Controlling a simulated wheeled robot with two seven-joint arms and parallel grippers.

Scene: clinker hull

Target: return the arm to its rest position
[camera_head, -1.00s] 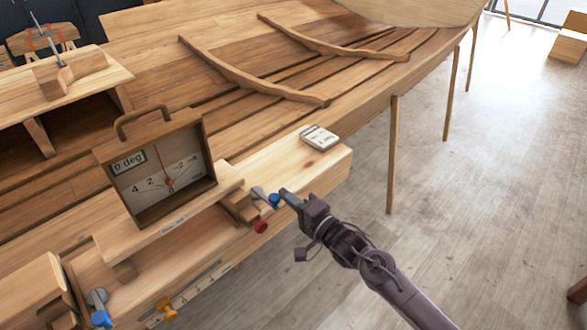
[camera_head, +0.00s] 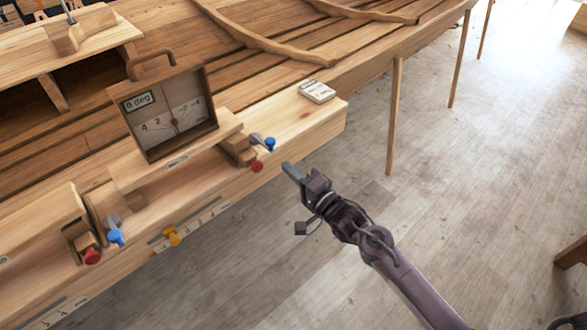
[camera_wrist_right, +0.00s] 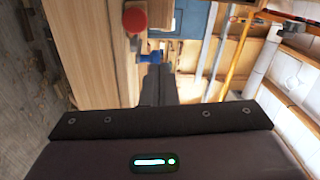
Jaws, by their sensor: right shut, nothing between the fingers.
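My right gripper (camera_head: 292,172) is shut and empty. In the head view it hangs over the floor, just right of the bench's front edge and apart from it. A blue knob (camera_head: 270,143) and a red knob (camera_head: 257,166) sit up and left of its fingertips, at the end of the wooden gauge stand. In the right wrist view the shut fingers (camera_wrist_right: 160,85) point toward the blue knob (camera_wrist_right: 150,57), with the red knob (camera_wrist_right: 134,19) above it. My left gripper is not in view.
A wooden box gauge (camera_head: 166,113) reading 0 deg stands on the bench (camera_head: 295,125). A small white block (camera_head: 317,91) lies at the bench's right end. Another blue knob (camera_head: 116,237), a red knob (camera_head: 92,256) and an orange knob (camera_head: 173,238) are lower left. The floor (camera_head: 470,190) on the right is mostly clear.

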